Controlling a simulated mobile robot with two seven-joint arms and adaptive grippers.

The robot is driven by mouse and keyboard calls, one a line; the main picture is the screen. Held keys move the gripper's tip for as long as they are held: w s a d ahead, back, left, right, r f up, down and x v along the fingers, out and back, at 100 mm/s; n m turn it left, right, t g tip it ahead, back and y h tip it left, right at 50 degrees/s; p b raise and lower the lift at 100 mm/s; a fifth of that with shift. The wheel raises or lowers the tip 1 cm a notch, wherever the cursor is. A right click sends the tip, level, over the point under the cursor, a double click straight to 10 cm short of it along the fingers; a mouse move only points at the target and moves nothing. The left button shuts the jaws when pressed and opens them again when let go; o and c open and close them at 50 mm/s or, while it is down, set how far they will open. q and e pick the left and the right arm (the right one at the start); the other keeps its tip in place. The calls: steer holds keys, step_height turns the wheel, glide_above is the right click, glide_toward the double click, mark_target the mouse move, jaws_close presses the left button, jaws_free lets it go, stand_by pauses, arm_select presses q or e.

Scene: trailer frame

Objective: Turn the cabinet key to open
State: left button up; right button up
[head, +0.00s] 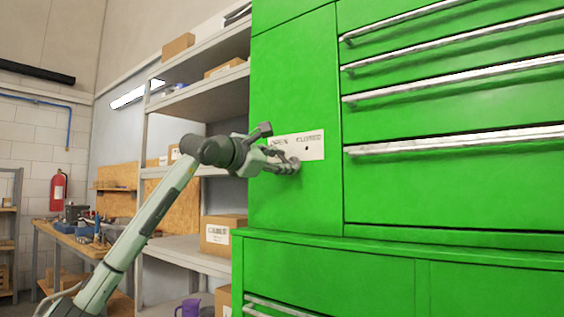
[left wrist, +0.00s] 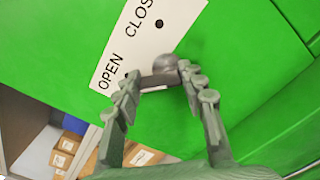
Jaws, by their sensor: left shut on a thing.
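The green cabinet (head: 293,90) fills the right of the head view. Its white plate (head: 315,148) reads OPEN on the left and CLOSED on the right; the plate is tilted in the left wrist view (left wrist: 146,40). The grey key (left wrist: 160,80), with a round base, sits at the plate's lower edge, near the word OPEN in the left wrist view. My left gripper (head: 292,166) is at the cabinet front just below the plate. Its fingers are shut on the key's bar in the left wrist view (left wrist: 158,77). The key is mostly hidden by the fingers in the head view. My right gripper is not in view.
Drawers with long metal handles (head: 455,140) are right of the plate. A ledge (head: 300,236) juts out below. Shelving with boxes (head: 222,234) stands left of the cabinet, close to my left arm. A workbench (head: 80,240) is farther back.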

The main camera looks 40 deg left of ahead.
arm_select(q)
steer(key=o, duration=1.2)
steer(key=shift+c, duration=0.2)
steer(key=shift+s, duration=0.1)
steer(key=s+d, duration=0.1)
steer(key=s, duration=1)
steer(key=shift+s+d, duration=0.15)
steer(key=shift+s, duration=0.25)
steer(key=shift+f, duration=0.1)
